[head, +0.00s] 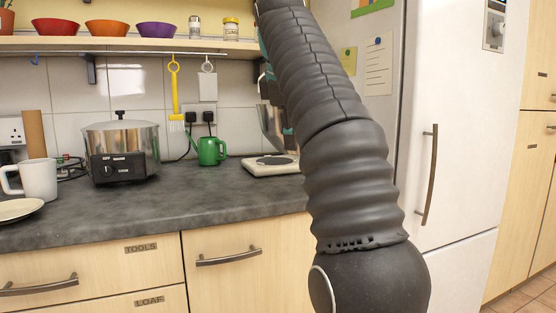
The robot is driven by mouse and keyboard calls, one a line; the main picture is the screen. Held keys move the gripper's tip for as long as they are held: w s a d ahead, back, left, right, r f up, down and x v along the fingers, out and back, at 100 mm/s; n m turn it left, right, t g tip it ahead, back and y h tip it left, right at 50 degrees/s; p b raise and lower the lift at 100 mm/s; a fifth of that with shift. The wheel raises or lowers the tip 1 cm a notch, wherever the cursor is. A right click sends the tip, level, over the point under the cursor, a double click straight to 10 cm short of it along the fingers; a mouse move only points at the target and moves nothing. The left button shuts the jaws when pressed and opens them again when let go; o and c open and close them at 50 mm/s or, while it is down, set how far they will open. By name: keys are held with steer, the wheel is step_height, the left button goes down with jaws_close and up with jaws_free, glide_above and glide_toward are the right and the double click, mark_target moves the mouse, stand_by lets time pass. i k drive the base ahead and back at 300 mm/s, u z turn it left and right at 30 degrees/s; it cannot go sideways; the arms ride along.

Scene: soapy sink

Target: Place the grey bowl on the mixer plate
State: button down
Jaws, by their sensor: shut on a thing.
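The grey bowl (272,128) shows as a shiny metallic curve at the left edge of my arm, above the counter's back right part. My arm hides most of it. The mixer plate (271,161) is a dark round disc on a white base on the counter, below the bowl; its right end is hidden by my arm. A gap seems to show between bowl and plate, but I cannot tell the depth. My gripper (287,130) is mostly hidden behind my arm, with small dark and teal parts showing by the bowl. It is shut on the bowl; the fingertips are not clear.
A steel pot cooker (121,150), a white mug (38,180) and a plate (18,209) are farther left. A shelf with colored bowls (107,28) hangs above. The fridge (455,130) is at right. The counter's front middle is clear.

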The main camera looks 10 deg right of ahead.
mark_target(273, 161)
steer(key=u, duration=0.05)
steer(key=i, duration=1.25)
